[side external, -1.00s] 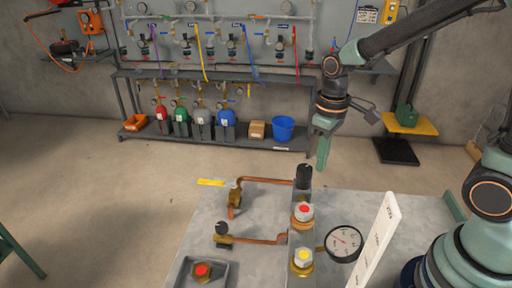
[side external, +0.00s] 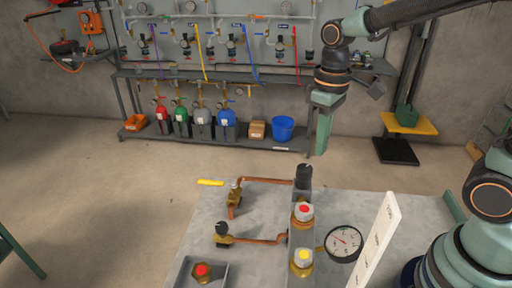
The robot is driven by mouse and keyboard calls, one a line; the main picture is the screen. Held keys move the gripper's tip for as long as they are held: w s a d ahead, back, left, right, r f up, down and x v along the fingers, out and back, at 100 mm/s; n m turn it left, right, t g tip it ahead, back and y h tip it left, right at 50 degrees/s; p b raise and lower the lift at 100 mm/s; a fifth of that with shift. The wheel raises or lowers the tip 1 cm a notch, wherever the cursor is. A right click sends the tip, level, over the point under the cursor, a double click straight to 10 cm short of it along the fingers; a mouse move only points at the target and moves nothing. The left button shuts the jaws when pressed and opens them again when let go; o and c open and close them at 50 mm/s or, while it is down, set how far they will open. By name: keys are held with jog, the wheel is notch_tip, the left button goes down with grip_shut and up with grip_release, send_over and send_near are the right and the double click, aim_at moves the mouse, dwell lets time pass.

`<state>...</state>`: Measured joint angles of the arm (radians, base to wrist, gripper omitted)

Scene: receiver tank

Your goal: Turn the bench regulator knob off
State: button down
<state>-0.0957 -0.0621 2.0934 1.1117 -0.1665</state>
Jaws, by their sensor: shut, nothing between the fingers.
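A dark upright knob (side external: 304,176) stands at the far end of the grey manifold block on the bench. A smaller black knob (side external: 222,229) sits on a brass fitting to its lower left. I cannot tell from labels which one is the bench regulator knob. My gripper (side external: 321,150) points down above and slightly right of the dark upright knob in the picture, apart from it. Its fingers are together and hold nothing.
On the grey bench (side external: 265,207) are a yellow-handled valve (side external: 211,182), red-capped (side external: 304,211) and yellow-capped (side external: 303,257) fittings, a dial gauge (side external: 343,243) and a tall white label board (side external: 377,240). Gas cylinders (side external: 203,122) stand on the rear rack.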

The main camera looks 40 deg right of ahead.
aim_at(304, 172)
notch_tip(304, 172, down, 7)
jog(key=a, duration=0.1)
jog(key=shift+s+a+r, duration=0.15)
jog(key=shift+r, duration=0.05)
dwell(0.4)
jog(key=shift+w, duration=0.3)
dwell(0.7)
jog(key=shift+d, duration=0.75)
jog(key=shift+w+d, duration=0.35)
jog(key=shift+d, duration=0.1)
jog(key=shift+s+d, duration=0.1)
dwell(0.3)
